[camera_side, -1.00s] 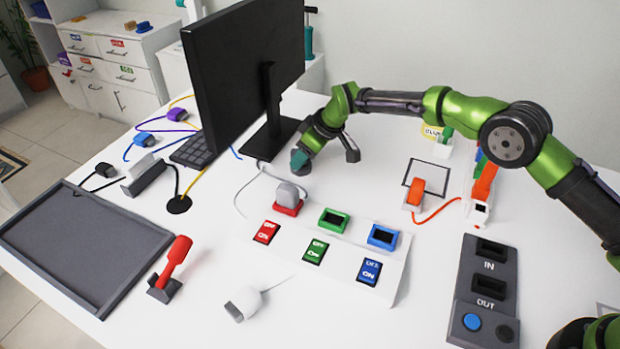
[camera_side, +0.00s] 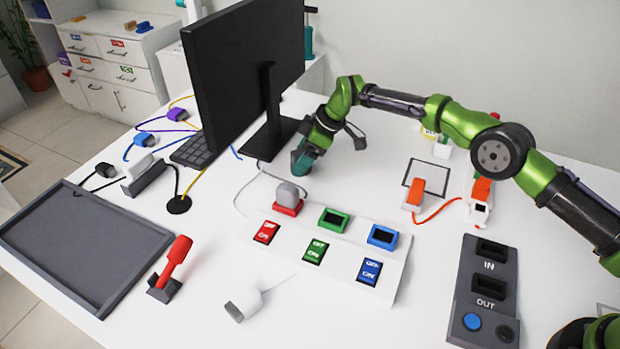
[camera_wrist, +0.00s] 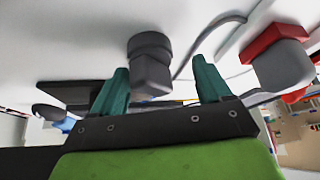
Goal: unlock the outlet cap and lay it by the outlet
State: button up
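My gripper (camera_side: 299,168) is low over the table, to the right of the monitor stand and behind the red socket. In the wrist view my gripper (camera_wrist: 161,68) is open, with its two teal fingers apart. A dark grey piece (camera_wrist: 150,60), a round collar with a blocky end, shows between and beyond the fingertips; it looks like the outlet cap on its outlet. I cannot tell whether the fingers touch it or how its lock stands. In the side view my gripper hides it.
A grey plug (camera_side: 290,193) sits in the red socket of the white switch strip (camera_side: 397,290), close to my gripper. The monitor (camera_side: 235,75) and its stand (camera_side: 272,140) are on the left. A white plug (camera_side: 243,303) lies in front. The table behind the strip has bare room.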

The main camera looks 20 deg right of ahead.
jog(key=shift+o, duration=1.3)
jog(key=shift+w+d, duration=0.15)
jog(key=shift+d, duration=0.05)
jog(key=shift+r, duration=0.1)
jog(key=v, duration=0.8)
